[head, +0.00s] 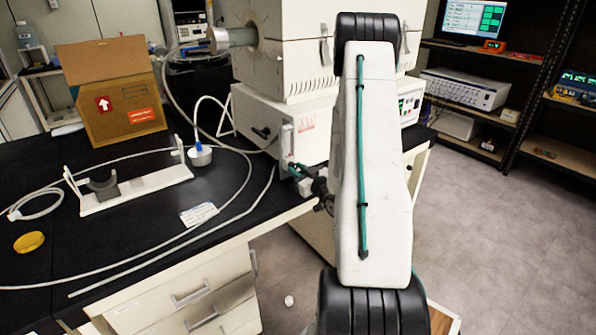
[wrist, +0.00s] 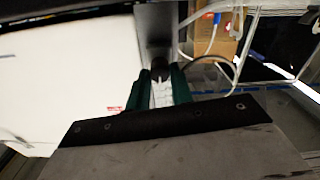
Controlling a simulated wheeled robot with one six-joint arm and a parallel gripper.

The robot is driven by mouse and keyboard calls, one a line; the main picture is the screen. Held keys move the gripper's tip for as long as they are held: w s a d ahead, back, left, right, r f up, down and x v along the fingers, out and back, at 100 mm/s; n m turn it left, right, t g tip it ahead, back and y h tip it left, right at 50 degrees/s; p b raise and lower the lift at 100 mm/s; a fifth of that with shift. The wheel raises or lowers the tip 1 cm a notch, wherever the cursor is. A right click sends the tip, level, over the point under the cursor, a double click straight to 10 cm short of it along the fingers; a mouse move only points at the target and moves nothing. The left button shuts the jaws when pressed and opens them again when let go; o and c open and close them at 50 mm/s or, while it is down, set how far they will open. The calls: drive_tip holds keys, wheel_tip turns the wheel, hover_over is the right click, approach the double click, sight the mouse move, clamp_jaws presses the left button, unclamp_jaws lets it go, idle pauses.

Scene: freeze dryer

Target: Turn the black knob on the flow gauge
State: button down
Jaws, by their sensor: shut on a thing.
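The flow gauge (head: 287,138) is a small upright panel on the front of the white freeze dryer cabinet in the head view. My gripper (head: 295,170), with green fingers, is at the gauge's lower end. In the wrist view the fingertips of my gripper (wrist: 160,76) are on either side of the dark round knob (wrist: 160,66) and shut on it. A pale strip with faint markings shows between the fingers behind the knob. In the head view the knob is hidden by the fingers, so its turn angle cannot be told.
The black bench (head: 130,235) holds a cardboard box (head: 110,90), a white stand (head: 135,188), loose tubing and a yellow lid (head: 29,242). The cabinet (head: 318,120) stands close to my gripper. Shelves (head: 490,95) stand at right, with open floor before them.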

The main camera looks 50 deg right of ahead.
drive_tip(key=m, duration=0.5)
drive_tip(key=shift+m, duration=0.3)
drive_tip(key=m, duration=0.5)
drive_tip(key=shift+f, duration=0.1)
drive_tip(key=m, duration=0.5)
drive_tip(key=shift+m, duration=0.4)
drive_tip(key=m, duration=0.4)
drive_tip(key=shift+m, duration=0.3)
drive_tip(key=c, duration=1.2)
unclamp_jaws()
drive_tip(key=shift+c, duration=0.2)
